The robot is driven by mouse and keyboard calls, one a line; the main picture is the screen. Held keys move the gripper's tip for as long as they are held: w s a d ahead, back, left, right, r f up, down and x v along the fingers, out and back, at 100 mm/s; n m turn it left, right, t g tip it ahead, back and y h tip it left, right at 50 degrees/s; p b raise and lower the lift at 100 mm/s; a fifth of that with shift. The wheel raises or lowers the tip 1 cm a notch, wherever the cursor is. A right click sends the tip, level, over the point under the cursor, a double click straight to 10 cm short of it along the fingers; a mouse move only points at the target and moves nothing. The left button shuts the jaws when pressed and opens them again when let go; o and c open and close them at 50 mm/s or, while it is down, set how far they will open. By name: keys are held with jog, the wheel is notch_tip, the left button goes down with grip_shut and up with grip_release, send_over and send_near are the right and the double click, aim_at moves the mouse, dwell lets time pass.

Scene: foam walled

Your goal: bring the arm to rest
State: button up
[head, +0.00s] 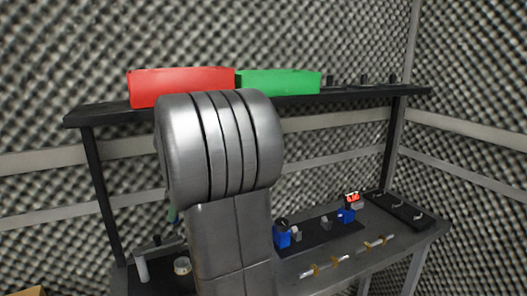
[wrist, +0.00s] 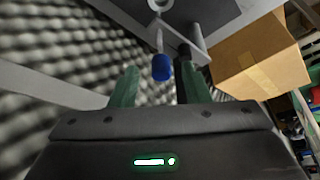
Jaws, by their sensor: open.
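My gripper (wrist: 157,84) shows in the wrist view as two green fingers standing apart above the dark palm. A blue-ended tool (wrist: 162,67) with a thin metal shaft appears between the fingertips in the picture. It looks to be beyond them, and I cannot tell the gap. In the head view my large silver arm link stands upright in the middle and hides part of the bench; a bit of green shows at its left edge, but the jaws cannot be made out there.
A dark shelf (head: 350,95) carries a red bin (head: 182,86) and a green bin (head: 280,83). The workbench (head: 335,268) below holds blue parts (head: 283,237), a red-lit display (head: 352,197) and metal handles. A cardboard box (wrist: 260,62) is at right in the wrist view. Foam walls surround everything.

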jog(key=shift+w+a+f, duration=0.15)
jog(key=shift+a+f, duration=0.45)
jog(key=shift+a, duration=0.25)
jog(key=shift+f, duration=0.4)
